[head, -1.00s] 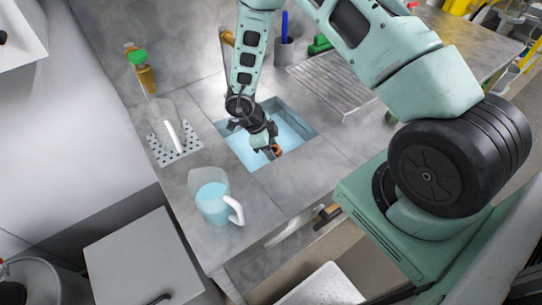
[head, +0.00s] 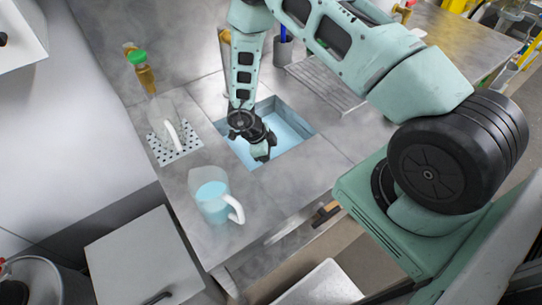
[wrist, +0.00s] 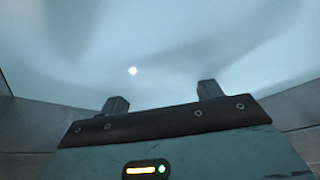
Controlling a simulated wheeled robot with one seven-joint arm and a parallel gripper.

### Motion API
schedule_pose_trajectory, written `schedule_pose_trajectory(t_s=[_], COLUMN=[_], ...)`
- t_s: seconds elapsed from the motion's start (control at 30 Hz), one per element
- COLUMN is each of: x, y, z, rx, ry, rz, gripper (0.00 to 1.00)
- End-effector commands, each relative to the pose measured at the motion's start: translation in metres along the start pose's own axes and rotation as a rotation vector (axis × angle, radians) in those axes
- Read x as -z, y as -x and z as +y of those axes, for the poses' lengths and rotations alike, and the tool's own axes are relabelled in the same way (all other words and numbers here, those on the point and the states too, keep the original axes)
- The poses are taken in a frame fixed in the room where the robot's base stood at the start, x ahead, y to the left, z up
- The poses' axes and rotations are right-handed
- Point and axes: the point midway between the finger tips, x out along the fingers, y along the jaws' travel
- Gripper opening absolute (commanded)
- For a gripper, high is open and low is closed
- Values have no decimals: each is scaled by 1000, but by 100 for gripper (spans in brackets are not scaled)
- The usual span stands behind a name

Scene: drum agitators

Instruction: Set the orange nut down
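My gripper (head: 263,153) is over the sink basin (head: 292,147), low and pointing down into it. In the wrist view its two fingertips (wrist: 163,97) stand well apart with nothing between them, so it is open and empty. The pale blue basin floor (wrist: 180,45) fills the view beyond the fingers. The orange nut shows in neither view now. I cannot tell whether it lies hidden under or behind my gripper.
A clear pitcher of blue liquid (head: 211,203) stands on the counter in front of the basin. A perforated plate (head: 178,150) with a clear, white-handled vessel is to the left. A ribbed drainboard (head: 325,80) lies behind to the right.

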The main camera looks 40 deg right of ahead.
Motion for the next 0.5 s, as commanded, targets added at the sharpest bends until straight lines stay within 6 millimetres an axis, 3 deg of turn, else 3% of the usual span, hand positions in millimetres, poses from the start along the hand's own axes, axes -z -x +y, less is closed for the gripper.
schedule_pose_trajectory(t_s=[0.27,0.5], x=[0,0], y=[12,58], z=[-1,-2], rx=[1,2], ry=[-2,-3], rz=[-4,-5], gripper=[63,63])
